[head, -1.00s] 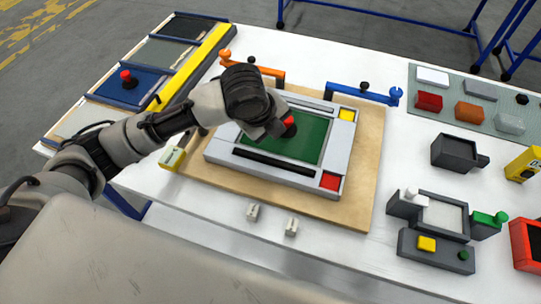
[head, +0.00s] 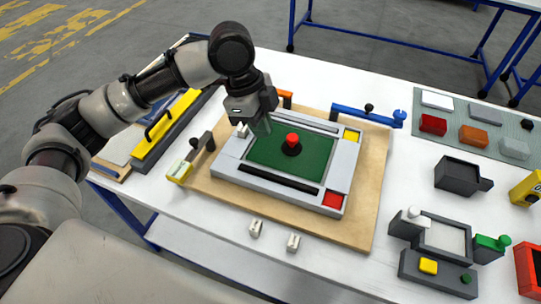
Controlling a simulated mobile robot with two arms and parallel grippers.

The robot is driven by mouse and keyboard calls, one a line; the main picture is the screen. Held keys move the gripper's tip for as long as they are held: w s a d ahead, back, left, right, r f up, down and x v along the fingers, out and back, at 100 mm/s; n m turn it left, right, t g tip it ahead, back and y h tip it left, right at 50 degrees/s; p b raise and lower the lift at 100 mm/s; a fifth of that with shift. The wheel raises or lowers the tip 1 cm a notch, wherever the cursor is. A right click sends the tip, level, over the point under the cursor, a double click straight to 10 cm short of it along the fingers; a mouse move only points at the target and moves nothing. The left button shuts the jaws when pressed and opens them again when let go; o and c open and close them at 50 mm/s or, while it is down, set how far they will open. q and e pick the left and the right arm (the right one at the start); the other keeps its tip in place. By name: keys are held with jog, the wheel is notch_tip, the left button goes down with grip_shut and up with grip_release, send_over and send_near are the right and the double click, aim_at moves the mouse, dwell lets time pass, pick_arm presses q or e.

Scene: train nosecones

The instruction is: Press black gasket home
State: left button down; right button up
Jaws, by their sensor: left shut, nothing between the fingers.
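A black gasket strip (head: 280,183) lies along the near side of the light grey frame (head: 232,167). It looks roughly level in its slot, but I cannot tell how deep it sits. The frame surrounds a green panel (head: 312,158), on which a red-topped black knob (head: 292,141) stands upright. My left gripper (head: 262,127) is shut and empty, pointing down over the frame's left far part, left of the knob. It partly hides the frame there. My right gripper is out of view.
The frame rests on a wooden board (head: 360,215). A blue clamp (head: 365,115) and an orange clamp (head: 287,99) stand at its far side, a yellow-ended clamp (head: 180,171) at its left. Dark fixtures (head: 440,278) stand at right.

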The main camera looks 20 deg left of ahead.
pick_arm(q)
jog(key=p, duration=0.1)
send_near(274, 182)
jog(key=x, duration=0.3)
jog(key=d+x, duration=0.1)
jog(key=x, duration=0.1)
jog(key=shift+w+d+f, duration=0.1)
jog(key=shift+w, duration=0.2)
jog(key=shift+f, duration=0.45)
jog(key=shift+s+f+p, duration=0.15)
jog(key=shift+f+p, duration=0.35)
jog(key=shift+f, duration=0.3)
jog(key=shift+s+f, duration=0.2)
jog(key=shift+f, duration=0.1)
jog(key=r+p, duration=0.5)
jog(key=shift+w+r, duration=0.1)
jog(key=shift+w, duration=0.3)
jog(key=b+v, duration=0.1)
jog(key=v, duration=0.9)
jog(key=shift+b, duration=0.3)
